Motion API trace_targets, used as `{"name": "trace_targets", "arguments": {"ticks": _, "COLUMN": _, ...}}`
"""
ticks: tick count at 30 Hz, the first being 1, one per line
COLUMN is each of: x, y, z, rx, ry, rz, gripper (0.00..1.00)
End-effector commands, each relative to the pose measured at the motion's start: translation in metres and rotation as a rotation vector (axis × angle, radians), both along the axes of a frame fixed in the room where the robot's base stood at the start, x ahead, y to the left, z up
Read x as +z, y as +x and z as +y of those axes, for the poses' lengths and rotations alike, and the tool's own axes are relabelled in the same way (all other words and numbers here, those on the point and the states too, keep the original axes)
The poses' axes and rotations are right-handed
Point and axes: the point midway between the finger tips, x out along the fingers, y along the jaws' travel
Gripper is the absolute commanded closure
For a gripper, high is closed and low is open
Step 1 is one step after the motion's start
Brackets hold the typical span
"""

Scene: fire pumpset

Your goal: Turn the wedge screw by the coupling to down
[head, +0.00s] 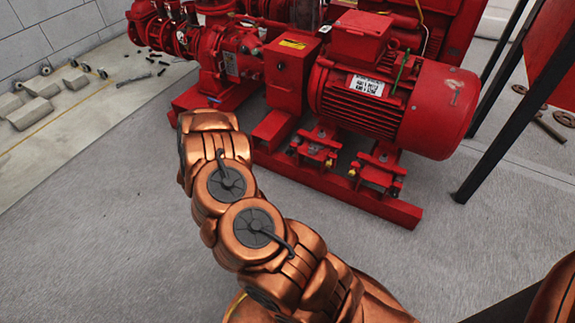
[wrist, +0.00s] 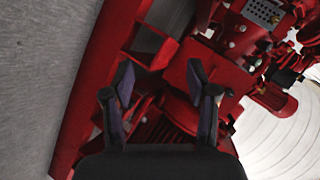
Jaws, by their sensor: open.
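The red pumpset shows in the head view, with its ribbed motor (head: 385,100) at the right and the box-like coupling guard (head: 290,68) left of it. Red frame parts lie beyond the fingers. In the head view my fingers are hidden behind my arm.
The red base frame (head: 386,207) runs along the pumpset's front; its beam also shows in the wrist view (wrist: 95,95). Dark posts (head: 500,120) and a red panel stand at the right. Concrete blocks (head: 36,88) lie by the wall.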

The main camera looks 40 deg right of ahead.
Motion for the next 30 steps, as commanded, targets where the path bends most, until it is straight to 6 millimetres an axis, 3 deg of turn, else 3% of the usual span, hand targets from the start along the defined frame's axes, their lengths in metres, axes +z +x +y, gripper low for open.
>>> {"name": "trace_targets", "arguments": {"ticks": 1, "x": -0.029, "y": -0.014, "z": -0.018, "rx": -0.048, "ry": -0.045, "rz": -0.005, "gripper": 0.42}}
{"name": "trace_targets", "arguments": {"ticks": 6, "x": -0.065, "y": -0.061, "z": -0.078, "rx": -0.197, "ry": -0.22, "rz": -0.052, "gripper": 0.42}}
{"name": "trace_targets", "arguments": {"ticks": 10, "x": -0.075, "y": -0.09, "z": -0.109, "rx": -0.27, "ry": -0.34, "rz": -0.085, "gripper": 0.42}}
{"name": "trace_targets", "arguments": {"ticks": 15, "x": -0.077, "y": -0.115, "z": -0.13, "rx": -0.321, "ry": -0.439, "rz": -0.112, "gripper": 0.42}}
{"name": "trace_targets", "arguments": {"ticks": 23, "x": -0.075, "y": -0.118, "z": -0.149, "rx": -0.335, "ry": -0.47, "rz": -0.122, "gripper": 0.42}}
{"name": "trace_targets", "arguments": {"ticks": 30, "x": -0.075, "y": -0.107, "z": -0.183, "rx": -0.335, "ry": -0.47, "rz": -0.125, "gripper": 0.42}}
